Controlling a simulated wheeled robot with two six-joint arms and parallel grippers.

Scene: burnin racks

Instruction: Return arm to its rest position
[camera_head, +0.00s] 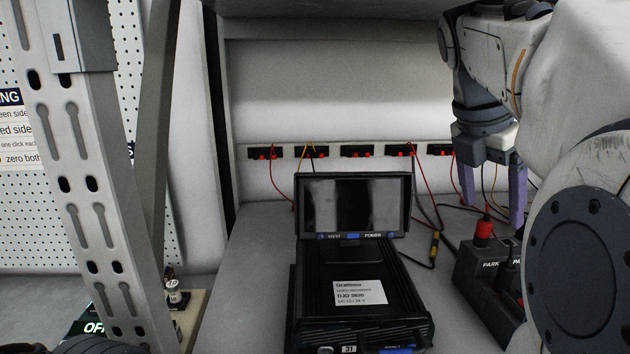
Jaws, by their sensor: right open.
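My right gripper (492,190) hangs from the upper right with its two purple fingers pointing down. It is open, and I see nothing between the fingers. It is above and behind a dark block marked PARK (478,275), where a red plug (484,231) stands upright. My right arm (590,100) fills the right side of the view and hides part of the block. My left gripper is not in view.
A black recorder unit (360,290) with a raised screen (354,205) stands on the grey shelf (258,260). Behind it runs a strip of black sockets (357,151) with red and dark cables. A perforated metal upright (90,190) stands at left.

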